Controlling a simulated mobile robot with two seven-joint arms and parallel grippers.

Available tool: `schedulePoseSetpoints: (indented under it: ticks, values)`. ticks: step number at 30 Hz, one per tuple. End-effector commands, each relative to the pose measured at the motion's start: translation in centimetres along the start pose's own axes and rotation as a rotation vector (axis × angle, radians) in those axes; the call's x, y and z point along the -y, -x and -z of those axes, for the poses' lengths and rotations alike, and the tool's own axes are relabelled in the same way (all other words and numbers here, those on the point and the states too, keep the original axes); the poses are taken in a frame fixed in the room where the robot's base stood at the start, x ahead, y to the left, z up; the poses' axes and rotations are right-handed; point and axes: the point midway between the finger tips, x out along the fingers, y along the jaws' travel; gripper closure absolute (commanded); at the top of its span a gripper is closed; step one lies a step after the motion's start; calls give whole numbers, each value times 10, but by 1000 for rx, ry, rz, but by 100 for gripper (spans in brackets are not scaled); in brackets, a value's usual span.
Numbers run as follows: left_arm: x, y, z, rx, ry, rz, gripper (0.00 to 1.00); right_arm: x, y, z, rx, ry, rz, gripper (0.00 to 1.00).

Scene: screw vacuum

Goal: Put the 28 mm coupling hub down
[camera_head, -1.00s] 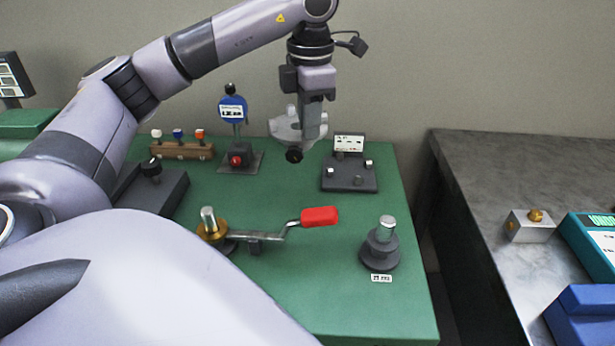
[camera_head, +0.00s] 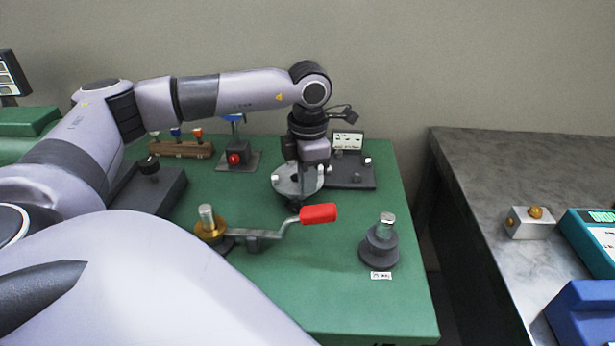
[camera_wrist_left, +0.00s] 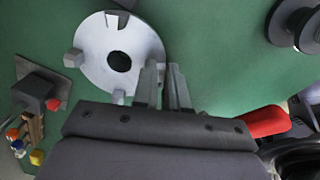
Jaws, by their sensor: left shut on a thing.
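The coupling hub (camera_head: 286,188) is a light grey metal disc with a round centre hole and several block-like lugs. In the head view it is level, at or just above the green table top (camera_head: 330,270); I cannot tell whether it touches. My left gripper (camera_head: 303,181) points down and is shut on the hub's edge. In the left wrist view the hub (camera_wrist_left: 92,62) shows beside the fingers (camera_wrist_left: 163,78), its face and hole in plain sight.
A crank with a red handle (camera_head: 319,214) lies just in front of the hub. A grey stepped base with a metal post (camera_head: 380,247) stands to the right. A dark fixture (camera_head: 352,172) is close behind.

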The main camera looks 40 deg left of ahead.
Motion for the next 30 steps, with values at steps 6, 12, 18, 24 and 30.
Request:
schedulePoseSetpoints:
  ticks: [6,12,18,24,30]
  values:
    - [0,-2,0,2,0,-1,100,-1,-2,-2,1,0,-1,57]
    - [0,-3,0,0,0,0,62,-1,-1,-2,2,-1,-1,57]
    - [0,-2,0,0,0,0,62,-1,-1,-1,1,-1,-1,57]
    - [0,17,-1,4,0,0,62,-1,0,2,-1,0,-1,57]
    - [0,60,-2,5,-1,-1,62,0,1,3,-3,1,-1,57]
